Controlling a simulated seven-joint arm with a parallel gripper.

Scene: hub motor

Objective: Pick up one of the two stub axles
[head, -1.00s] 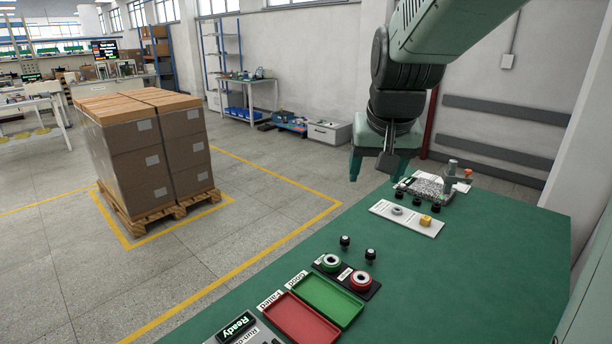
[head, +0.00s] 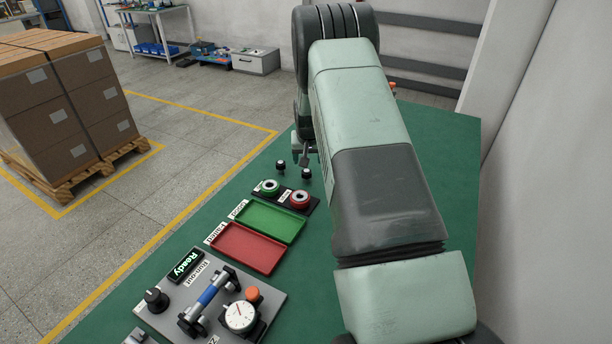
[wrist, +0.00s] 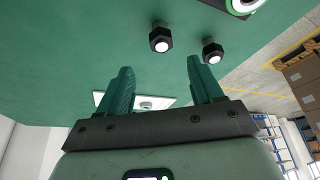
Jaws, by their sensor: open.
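Two small black hex-shaped pieces with bright tops, which I take for the stub axles, stand apart on the green table. In the head view one is at the left (head: 281,166) and the other at the right (head: 306,175). The wrist view shows both, one near the top middle (wrist: 160,38) and one farther right (wrist: 212,51). My gripper (wrist: 158,68) is open and empty, with its two green fingers spread below the pieces in the picture. Neither finger visibly touches one. In the head view my arm mostly hides the gripper.
A black holder with a green ring (head: 269,187) and a red ring (head: 300,200) sits close to the axles. Green (head: 268,223) and red (head: 246,249) trays and a gauge fixture (head: 240,316) lie nearer. A white plate (wrist: 103,98) shows behind my fingers.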

